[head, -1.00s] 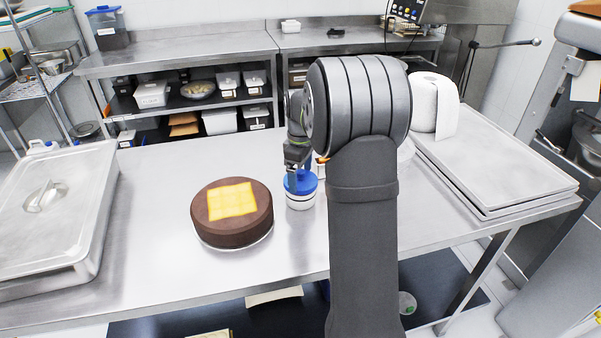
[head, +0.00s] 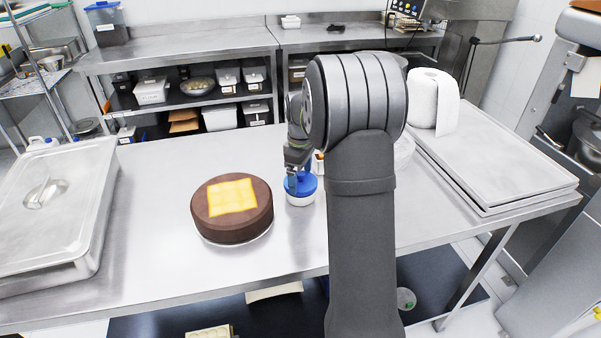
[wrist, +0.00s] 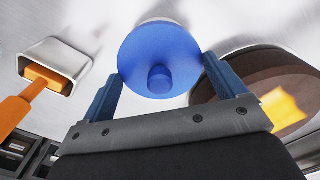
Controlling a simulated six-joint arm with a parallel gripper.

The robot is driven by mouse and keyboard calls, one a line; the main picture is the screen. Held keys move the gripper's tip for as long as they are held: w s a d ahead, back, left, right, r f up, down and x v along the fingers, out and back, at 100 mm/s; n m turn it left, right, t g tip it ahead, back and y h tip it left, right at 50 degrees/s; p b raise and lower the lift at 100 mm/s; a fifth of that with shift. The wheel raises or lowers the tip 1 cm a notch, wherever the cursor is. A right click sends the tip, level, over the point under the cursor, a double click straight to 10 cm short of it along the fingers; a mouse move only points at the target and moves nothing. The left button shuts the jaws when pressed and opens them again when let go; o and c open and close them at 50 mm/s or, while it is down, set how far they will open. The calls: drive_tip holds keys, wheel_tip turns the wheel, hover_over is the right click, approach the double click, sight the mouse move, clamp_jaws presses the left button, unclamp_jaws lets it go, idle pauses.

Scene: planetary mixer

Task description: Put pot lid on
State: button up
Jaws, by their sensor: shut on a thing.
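The pot lid is a round blue disc with a blue knob (wrist: 160,72), and it fills the upper middle of the wrist view. My gripper (wrist: 163,68) is shut on this lid, with one blue finger at each side of its edge. In the head view the lid (head: 305,187) sits level at the pot's top, under my gripper (head: 296,178). The small white pot (head: 300,201) stands on the steel table. Most of the pot is hidden by the lid, and I cannot tell whether the lid touches the rim all round.
A brown cake with a yellow top (head: 232,218) stands close left of the pot. A white holder (wrist: 70,62) with an orange-handled tool (wrist: 30,95) is near the lid. A lidded steel pan (head: 60,215) is at far left; trays (head: 500,155) and a paper roll (head: 425,98) at right.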

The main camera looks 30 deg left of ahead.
drive_tip(key=o, duration=0.7)
drive_tip(key=shift+r, duration=0.1)
wheel_tip(320, 180, up, 17)
drive_tip(key=shift+r, duration=0.1)
wheel_tip(320, 180, down, 18)
drive_tip(key=shift+r, duration=0.45)
idle(0.5)
